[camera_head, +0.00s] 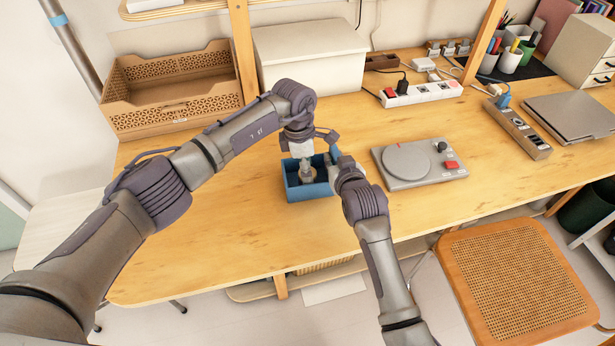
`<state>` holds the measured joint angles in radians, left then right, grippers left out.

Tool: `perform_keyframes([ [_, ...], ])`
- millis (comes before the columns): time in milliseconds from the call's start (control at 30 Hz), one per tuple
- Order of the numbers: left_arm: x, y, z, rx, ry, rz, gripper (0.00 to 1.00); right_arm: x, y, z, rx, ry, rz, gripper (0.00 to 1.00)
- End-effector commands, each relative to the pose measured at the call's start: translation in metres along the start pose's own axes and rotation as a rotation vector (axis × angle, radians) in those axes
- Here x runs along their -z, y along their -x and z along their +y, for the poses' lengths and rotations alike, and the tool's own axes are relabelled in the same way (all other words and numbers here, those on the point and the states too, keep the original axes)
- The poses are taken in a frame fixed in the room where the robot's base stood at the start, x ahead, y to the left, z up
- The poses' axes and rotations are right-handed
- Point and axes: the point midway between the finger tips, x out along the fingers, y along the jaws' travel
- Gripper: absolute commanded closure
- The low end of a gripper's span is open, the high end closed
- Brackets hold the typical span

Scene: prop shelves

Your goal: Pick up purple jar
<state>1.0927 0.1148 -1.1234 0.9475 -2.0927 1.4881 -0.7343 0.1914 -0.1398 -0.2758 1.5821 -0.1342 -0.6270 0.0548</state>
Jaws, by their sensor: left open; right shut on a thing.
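A small blue bin (313,191) stands on the wooden table near its front edge. My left gripper (306,168) points down into the bin from above and is open. A small brownish-grey thing (307,177) shows in the bin right below its fingers; I cannot tell whether it is the jar, and no clearly purple jar shows. My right gripper (334,168) is at the bin's right wall and is shut on it, as far as the small view shows. The arms hide part of the bin's back and right side.
A grey device (405,164) with a dial and red button lies right of the bin. A brown crate (170,85), white box (308,55) and power strip (420,94) stand behind. A cane-seat chair (515,275) is at front right. Table left of the bin is clear.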

Motion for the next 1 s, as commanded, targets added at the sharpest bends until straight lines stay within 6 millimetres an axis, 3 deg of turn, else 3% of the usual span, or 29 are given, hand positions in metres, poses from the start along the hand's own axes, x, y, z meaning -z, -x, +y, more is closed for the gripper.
perform_keyframes([
  [100, 0.000, -0.009, 0.000, -0.001, 0.001, 0.000, 0.46, 0.000, 0.000, 0.000, 0.000, 0.000, 0.001, 1.00],
  [333, 0.000, -0.010, 0.000, -0.002, 0.000, 0.000, 0.46, 0.000, 0.000, 0.000, 0.000, 0.000, 0.001, 1.00],
  [600, 0.000, -0.010, 0.000, -0.002, 0.000, 0.000, 0.91, 0.000, 0.000, 0.000, 0.000, 0.000, 0.001, 1.00],
  [867, 0.000, -0.006, 0.001, -0.003, -0.001, -0.001, 0.91, 0.000, 0.000, 0.000, 0.000, 0.000, 0.001, 1.00],
  [1000, -0.003, 0.012, 0.002, -0.005, -0.003, -0.002, 0.91, 0.000, 0.000, 0.000, 0.000, 0.000, 0.001, 1.00],
])
